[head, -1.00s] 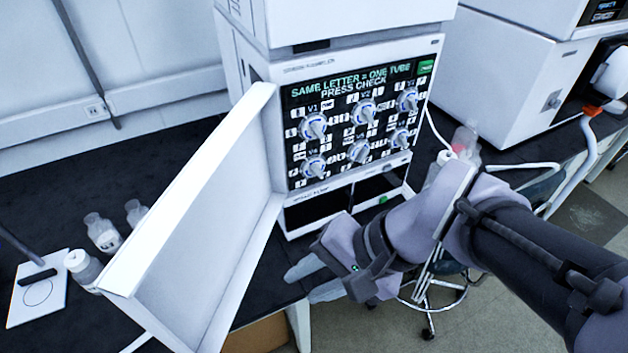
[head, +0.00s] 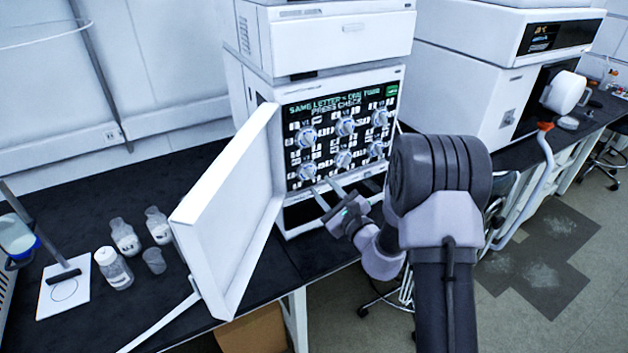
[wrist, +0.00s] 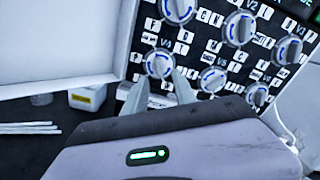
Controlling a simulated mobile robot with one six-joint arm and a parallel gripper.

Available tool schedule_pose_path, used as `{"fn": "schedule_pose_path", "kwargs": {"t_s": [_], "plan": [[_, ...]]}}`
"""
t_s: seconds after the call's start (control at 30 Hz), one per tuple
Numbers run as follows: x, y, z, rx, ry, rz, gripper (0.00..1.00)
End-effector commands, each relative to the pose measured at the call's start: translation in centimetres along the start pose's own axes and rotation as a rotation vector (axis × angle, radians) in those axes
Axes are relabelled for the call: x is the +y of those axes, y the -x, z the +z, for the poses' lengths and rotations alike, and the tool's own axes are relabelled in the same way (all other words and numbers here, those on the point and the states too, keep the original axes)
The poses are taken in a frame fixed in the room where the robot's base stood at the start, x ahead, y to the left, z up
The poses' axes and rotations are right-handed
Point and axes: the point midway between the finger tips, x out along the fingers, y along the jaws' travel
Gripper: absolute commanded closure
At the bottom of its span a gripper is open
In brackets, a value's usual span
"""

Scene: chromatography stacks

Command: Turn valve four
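Valve four (head: 308,172) is a round white knob with a blue ring, at the lower left of the panel in the head view. In the wrist view, valve four (wrist: 159,64) sits below its V4 label, just beyond the fingertips. My gripper (head: 323,188) points up at the panel from below and in front. Its two fingers are spread, with nothing held between them. In the wrist view, my gripper (wrist: 159,78) has one fingertip near each lower side of the knob. I cannot tell whether they touch it.
Other valve knobs fill the panel, with valve five (wrist: 213,79) close on the right and valve one (wrist: 178,10) above. An open white door (head: 235,215) stands left of the panel. Bottles (head: 124,237) stand on the dark bench further left.

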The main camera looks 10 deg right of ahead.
Motion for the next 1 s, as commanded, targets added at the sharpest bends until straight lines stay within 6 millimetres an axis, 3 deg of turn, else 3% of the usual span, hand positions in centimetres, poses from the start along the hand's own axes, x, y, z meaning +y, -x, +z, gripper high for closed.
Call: {"fn": "schedule_pose_path", "kwargs": {"t_s": [0.1, 0.23, 0.57, 0.6, 0.77, 1.0], "plan": [[0.2, -2.8, -0.1, -0.002, 0.001, 0.002, 0.67], [0.1, -4.6, -0.1, -0.001, 0.001, 0.002, 0.67], [0.1, -5.3, 0.0, 0.0, 0.0, 0.002, 0.67], [0.1, -5.3, 0.0, 0.0, 0.0, 0.002, 0.69], [0.1, -5.3, 0.0, 0.0, 0.0, 0.002, 1.0], [0.1, -5.3, 0.0, 0.0, -0.002, 0.002, 1.0]]}}
